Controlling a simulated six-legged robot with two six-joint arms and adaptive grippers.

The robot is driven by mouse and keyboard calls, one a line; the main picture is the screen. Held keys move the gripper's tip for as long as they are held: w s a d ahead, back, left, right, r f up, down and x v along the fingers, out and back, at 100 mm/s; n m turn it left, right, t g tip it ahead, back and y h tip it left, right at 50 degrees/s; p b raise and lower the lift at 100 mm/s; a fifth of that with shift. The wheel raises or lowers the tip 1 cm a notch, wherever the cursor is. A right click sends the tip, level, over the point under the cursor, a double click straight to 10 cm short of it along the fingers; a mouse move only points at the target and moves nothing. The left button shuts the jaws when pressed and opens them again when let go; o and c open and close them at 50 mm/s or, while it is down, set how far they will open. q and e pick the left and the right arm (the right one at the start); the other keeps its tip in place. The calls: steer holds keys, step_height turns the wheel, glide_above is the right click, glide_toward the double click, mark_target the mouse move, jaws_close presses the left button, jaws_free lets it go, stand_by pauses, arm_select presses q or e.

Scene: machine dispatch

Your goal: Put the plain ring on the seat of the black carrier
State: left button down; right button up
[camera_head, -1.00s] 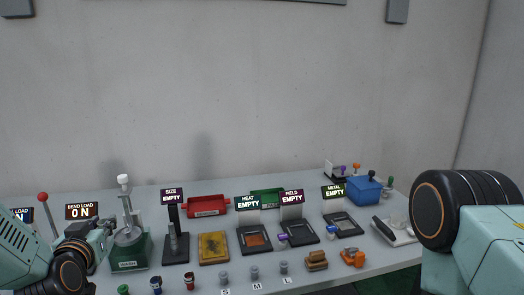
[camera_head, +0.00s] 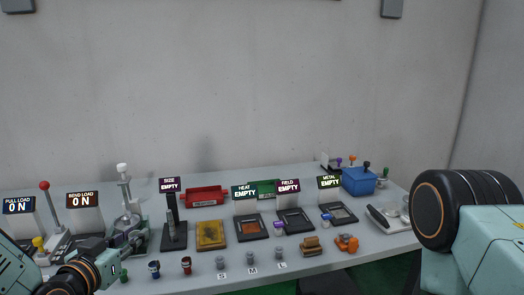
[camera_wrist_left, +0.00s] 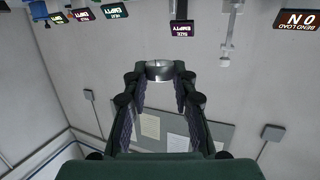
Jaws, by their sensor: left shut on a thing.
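My right gripper is out of view.
Lever stands and a size post (camera_head: 173,230) stand on the left of the table. Black-framed trays (camera_head: 293,222) and a red bin (camera_head: 205,197) lie mid-table. Several small capped pieces and weights line the front edge. A blue box (camera_head: 358,181) stands at the back right.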

arm_select(q)
steer(key=s+d+f+m+h+b, duration=0.1)
steer(key=s+d+f+b, duration=0.2)
steer(key=f, duration=0.4)
steer(key=s+d+f+m+g+h+b, duration=0.1)
steer(key=s+d+f+h+b, duration=0.1)
steer(key=s+f, duration=0.4)
steer(key=s+d+f+m+h+b, duration=0.2)
steer(key=s+d+f+b, duration=0.2)
steer(key=f+b, duration=0.2)
steer(key=shift+s+d+f, duration=0.15)
steer(key=shift+s+f, duration=0.25)
steer(key=shift+f, duration=0.5)
